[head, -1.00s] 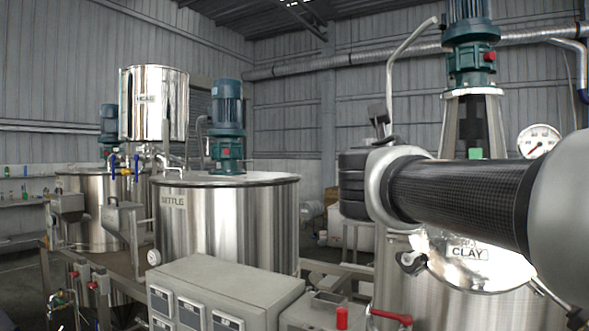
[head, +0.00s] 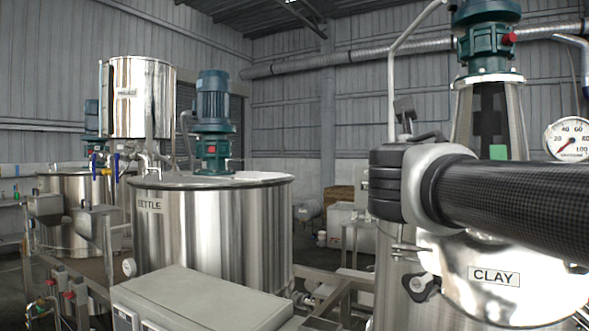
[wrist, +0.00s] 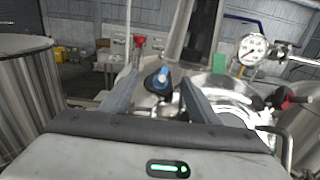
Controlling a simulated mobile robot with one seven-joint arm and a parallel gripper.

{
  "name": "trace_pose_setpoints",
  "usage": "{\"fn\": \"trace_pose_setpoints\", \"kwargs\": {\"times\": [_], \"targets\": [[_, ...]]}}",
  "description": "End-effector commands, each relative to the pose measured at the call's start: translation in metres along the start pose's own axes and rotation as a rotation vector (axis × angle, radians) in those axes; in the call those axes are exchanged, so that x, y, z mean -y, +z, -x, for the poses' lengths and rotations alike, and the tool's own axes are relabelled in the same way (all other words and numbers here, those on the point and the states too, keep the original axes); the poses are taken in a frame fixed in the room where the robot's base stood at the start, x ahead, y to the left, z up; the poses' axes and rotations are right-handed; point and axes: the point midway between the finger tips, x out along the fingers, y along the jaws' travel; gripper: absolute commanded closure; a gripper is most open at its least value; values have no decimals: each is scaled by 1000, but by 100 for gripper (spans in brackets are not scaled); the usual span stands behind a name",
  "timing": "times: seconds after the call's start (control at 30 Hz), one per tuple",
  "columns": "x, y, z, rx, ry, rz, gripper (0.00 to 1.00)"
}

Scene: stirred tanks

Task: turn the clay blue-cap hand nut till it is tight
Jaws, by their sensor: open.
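The clay tank shows in the head view by its CLAY label (head: 494,277), at the right. In the wrist view a hand nut with a blue cap (wrist: 162,77) and dark body stands at the tank's lid. My gripper (wrist: 160,84) is open, its two grey fingers on either side of the nut in this view. I cannot tell whether the nut lies between the fingers or beyond their tips; no contact is visible. In the head view my arm and hand cover part of the clay tank, and I cannot make out the blue cap there.
A dial gauge (head: 570,139) and a green motor (head: 488,40) stand above the clay tank. A red handle (wrist: 294,101) is at the right in the wrist view. The kettle tank (head: 215,230) and a grey control box (head: 205,302) are to the left.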

Motion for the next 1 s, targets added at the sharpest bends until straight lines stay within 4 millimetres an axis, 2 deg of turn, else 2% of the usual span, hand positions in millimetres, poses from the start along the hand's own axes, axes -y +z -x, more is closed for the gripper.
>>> {"fn": "trace_pose_setpoints", "kwargs": {"times": [0.23,0.4,0.5,0.77,1.0], "targets": [[0,0,0,0,0,0,45],[0,0,0,0,0,0,74],[0,0,0,0,0,0,86],[0,0,0,1,-15,-24,86],[-2,0,0,2,-83,-131,86]]}}
